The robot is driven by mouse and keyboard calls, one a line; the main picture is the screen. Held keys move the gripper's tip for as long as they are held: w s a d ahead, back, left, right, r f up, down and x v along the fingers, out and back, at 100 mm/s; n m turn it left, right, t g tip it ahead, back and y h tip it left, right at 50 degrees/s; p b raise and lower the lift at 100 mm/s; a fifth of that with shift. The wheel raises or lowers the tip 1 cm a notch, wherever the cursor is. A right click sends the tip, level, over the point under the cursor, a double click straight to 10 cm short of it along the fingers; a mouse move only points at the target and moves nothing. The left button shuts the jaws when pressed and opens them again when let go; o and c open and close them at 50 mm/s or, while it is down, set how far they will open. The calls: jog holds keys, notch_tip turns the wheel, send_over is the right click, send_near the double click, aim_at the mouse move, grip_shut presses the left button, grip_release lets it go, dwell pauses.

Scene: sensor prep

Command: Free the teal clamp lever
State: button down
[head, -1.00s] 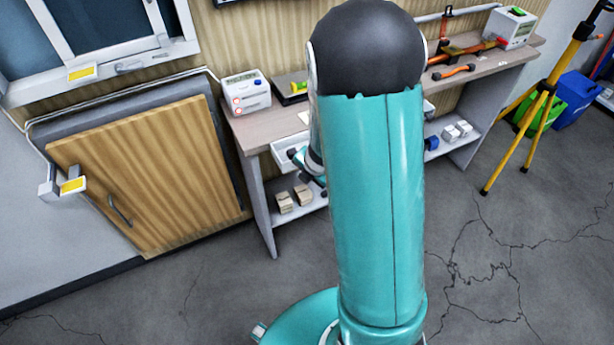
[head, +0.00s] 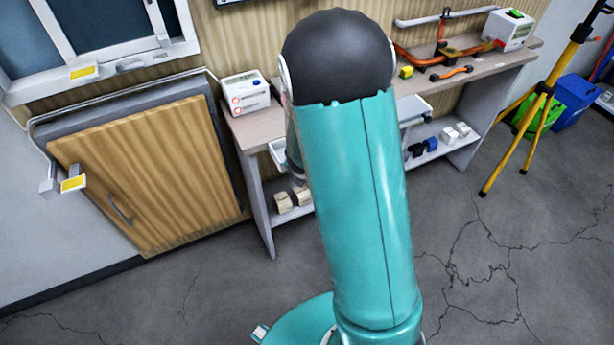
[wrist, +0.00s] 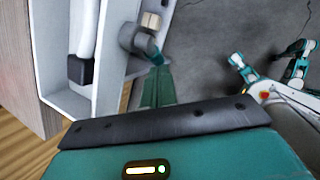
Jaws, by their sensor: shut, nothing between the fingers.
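In the wrist view a small dark teal piece (wrist: 152,52), which looks like the teal clamp lever, sticks out from a grey cylinder (wrist: 133,37) at the side of a white drawer (wrist: 108,50). My gripper (wrist: 158,72) is shut and empty, its fingertips right by the teal piece. I cannot tell whether they touch it. In the head view my own arm covers the gripper and the lever; part of the white drawer (head: 277,154) shows left of the arm.
A yellow tripod (head: 535,100) stands at right. The cracked floor in front is clear.

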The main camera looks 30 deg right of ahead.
jog(key=shift+f+h, duration=0.1)
jog(key=shift+h, duration=0.7)
jog(key=shift+r, duration=0.75)
